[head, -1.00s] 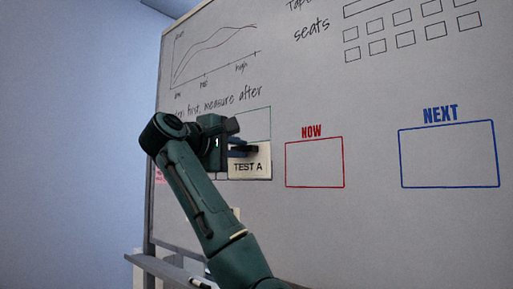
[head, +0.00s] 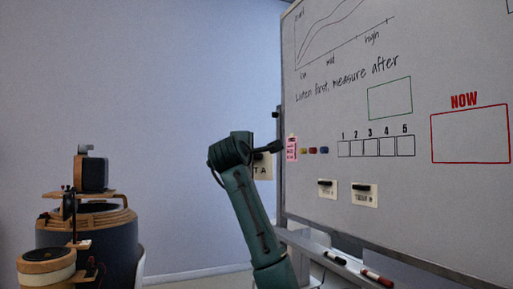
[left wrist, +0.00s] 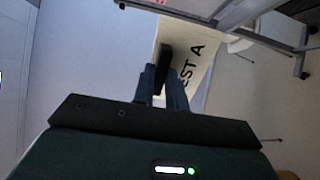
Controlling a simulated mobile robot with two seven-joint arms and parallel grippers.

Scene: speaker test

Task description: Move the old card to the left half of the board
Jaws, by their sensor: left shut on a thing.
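My left gripper (head: 268,149) is shut on the white TEST A card (head: 261,170), by what looks like a dark block on its face. In the head view the card appears just left of the whiteboard's (head: 400,215) left edge, against the wall, partly hidden by my arm. In the left wrist view the card (left wrist: 203,72) hangs tilted beyond my left gripper (left wrist: 164,75), with "ST A" readable. The green-outlined box (head: 390,98) on the board is empty. My right gripper is not in view.
Two white cards with black blocks, one (head: 327,189) left of the other (head: 364,197), sit low on the board. A pink note (head: 291,149) and small magnets (head: 313,151) are near its left edge. The red NOW box (head: 470,135) is empty. Speaker-like equipment (head: 85,225) stands at left.

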